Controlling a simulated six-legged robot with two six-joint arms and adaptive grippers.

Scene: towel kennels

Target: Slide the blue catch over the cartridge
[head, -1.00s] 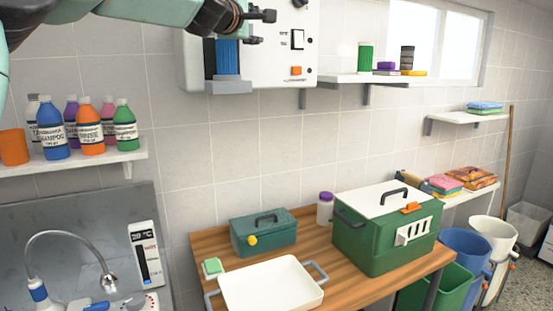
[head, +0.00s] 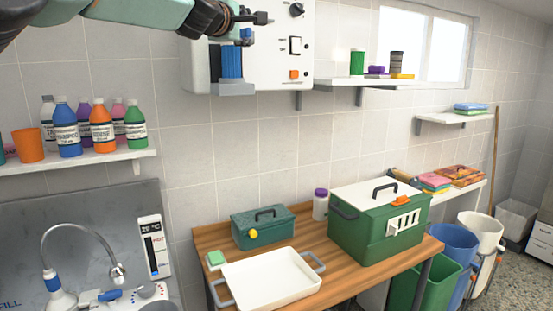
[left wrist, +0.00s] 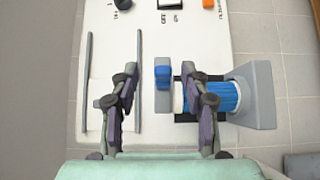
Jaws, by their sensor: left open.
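The blue ribbed cartridge (head: 231,64) sits upright in a grey holder at the lower left of the white wall unit. It also shows in the left wrist view (left wrist: 226,97), lying sideways in the picture. The small blue catch (left wrist: 162,75) is beside the cartridge's end, apart from the cartridge's blue body; in the head view it shows small (head: 246,34) by my gripper. My left gripper (head: 255,28) is open in front of the unit, near the catch. In the wrist view its fingers (left wrist: 158,85) stand on either side of the catch. I cannot tell whether they touch it.
The white wall unit (head: 270,72) carries a black knob, a switch and an orange button. A shelf with jars (head: 355,82) is to its right, a bottle shelf (head: 85,164) to its left. Below is a wooden table (head: 290,240) with boxes and a white tray.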

